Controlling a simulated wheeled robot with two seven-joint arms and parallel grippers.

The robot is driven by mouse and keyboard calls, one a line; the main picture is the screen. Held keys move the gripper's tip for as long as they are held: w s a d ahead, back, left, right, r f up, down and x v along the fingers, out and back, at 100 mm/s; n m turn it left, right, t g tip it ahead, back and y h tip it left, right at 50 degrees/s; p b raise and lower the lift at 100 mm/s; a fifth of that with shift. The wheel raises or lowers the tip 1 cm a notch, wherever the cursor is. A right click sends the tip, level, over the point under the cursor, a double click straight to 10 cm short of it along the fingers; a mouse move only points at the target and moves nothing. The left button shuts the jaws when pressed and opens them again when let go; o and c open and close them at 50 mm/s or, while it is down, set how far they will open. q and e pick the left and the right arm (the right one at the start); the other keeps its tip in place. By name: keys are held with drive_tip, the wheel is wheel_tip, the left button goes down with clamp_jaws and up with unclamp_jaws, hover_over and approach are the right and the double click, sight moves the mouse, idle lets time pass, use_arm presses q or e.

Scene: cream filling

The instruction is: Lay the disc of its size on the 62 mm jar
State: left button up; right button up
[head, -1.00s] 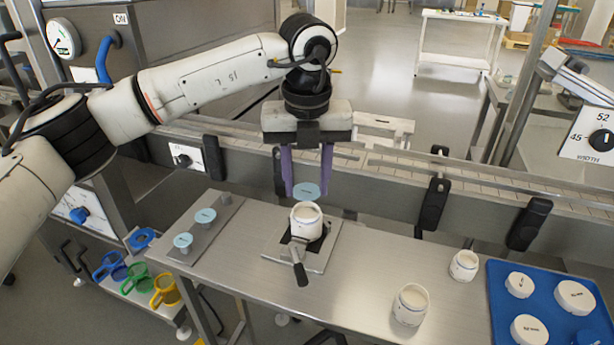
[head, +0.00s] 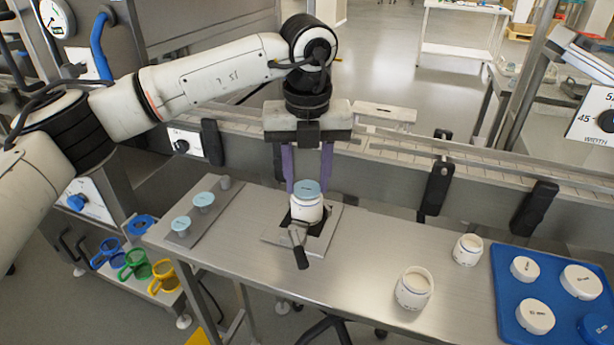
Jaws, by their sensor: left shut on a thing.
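A light blue disc (head: 306,187) sits between the purple fingers of my left gripper (head: 308,182), which is shut on it. The disc lies flat over the mouth of a white jar (head: 306,209) and hides it. I cannot tell whether the disc rests on the rim or hovers just above it. The jar stands upright on a metal plate (head: 273,233) with a dark-handled clamp (head: 300,252) at its front. The size of this jar cannot be read. My right gripper is out of view.
Two more blue discs (head: 181,223) (head: 204,199) sit on posts at the left, beside a bare post (head: 225,183). Two open filled jars (head: 414,288) (head: 467,250) stand at the right. A blue tray (head: 508,275) holds several lids. A conveyor rail runs behind the bench.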

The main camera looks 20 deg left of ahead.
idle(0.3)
use_arm(q)
drive_tip(key=shift+s+f, duration=0.1)
drive_tip(key=shift+f, duration=0.3)
idle(0.3)
drive_tip(key=o, duration=1.1)
drive_tip(key=r, duration=0.7)
drive_tip(key=s+r, duration=0.1)
drive_tip(key=r, duration=0.2)
drive_tip(key=shift+d+r, duration=0.15)
drive_tip(key=shift+d, duration=0.1)
